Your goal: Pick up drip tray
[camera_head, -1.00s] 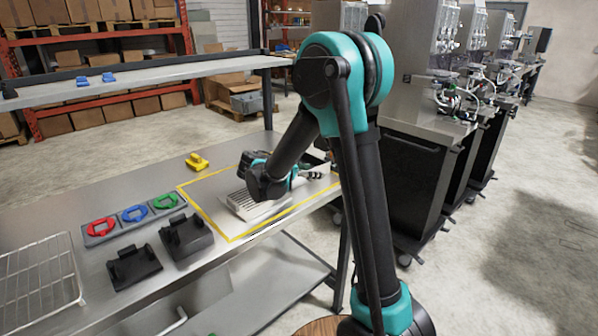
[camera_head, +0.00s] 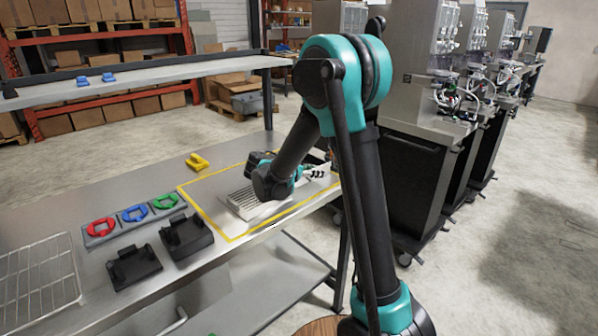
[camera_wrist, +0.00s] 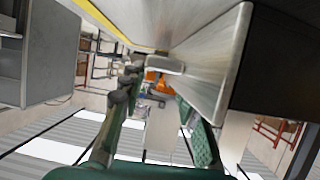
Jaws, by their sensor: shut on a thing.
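The drip tray (camera_head: 243,203) is a pale metal tray with a slatted top, inside the yellow outline on the steel bench. My wrist hides its right and far parts. My gripper (camera_head: 316,173) reaches low over the bench to the right of the visible slats; its dark fingertips are small there. In the wrist view my green-and-dark gripper fingers (camera_wrist: 160,92) stand on either side of a pale bar, and the gripper is shut on the drip tray. The exact contact is hard to make out. I cannot tell whether the tray is clear of the bench.
A yellow item (camera_head: 198,162) lies behind the outlined area. Red (camera_head: 101,228), blue (camera_head: 134,213) and green (camera_head: 165,201) rings sit in a grey holder on the left. Two black holders (camera_head: 186,236) and a wire rack (camera_head: 38,275) are nearer. Dispenser machines stand at the right.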

